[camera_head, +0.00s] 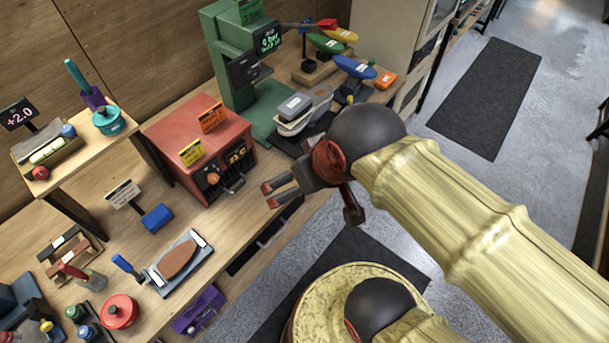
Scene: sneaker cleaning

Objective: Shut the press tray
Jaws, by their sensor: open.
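The green press (225,55) stands at the back of the bench, with a lit display on its upper part. Its dark press tray (284,138) lies low at the front right of the green base and looks drawn out from it. A grey sneaker (305,110) rests on or over the tray. My wrist and gripper hide part of the tray's right side. My gripper (269,195) is open and empty, pointing left, in front of the red oven and nearer the viewer than the press. Its fingers appear apart from the tray.
The red oven (185,135) with a front handle and signs stands left of the press. Coloured shoe forms (345,66) stand right of the press. A shoe sole on a board (180,258) and a blue block (157,218) lie on the front bench. A drawer handle (272,233) shows below the bench edge.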

